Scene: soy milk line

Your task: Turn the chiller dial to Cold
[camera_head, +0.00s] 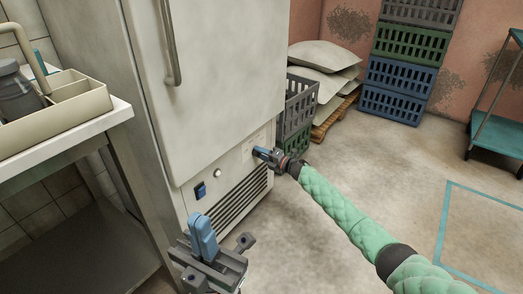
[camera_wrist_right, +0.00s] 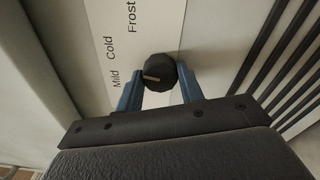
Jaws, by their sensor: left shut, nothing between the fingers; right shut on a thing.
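The tall off-white chiller (camera_head: 230,75) stands at the centre of the head view. Its black dial (camera_wrist_right: 160,70) shows in the right wrist view beside a white label panel (camera_wrist_right: 120,45) reading Mild, Cold and Frost. The dial's pale pointer mark faces left in that view, roughly toward the word Mild. My right gripper (camera_head: 265,155) is at the chiller's lower front, its blue fingers shut on the dial; in the head view it hides the dial. My left gripper (camera_head: 202,235) is shut and empty, low in front of the chiller, with its blue fingers upward.
A bench (camera_head: 70,145) with a beige caddy (camera_head: 60,110) stands left. Crates (camera_head: 397,90) and sacks (camera_head: 325,60) stand behind.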

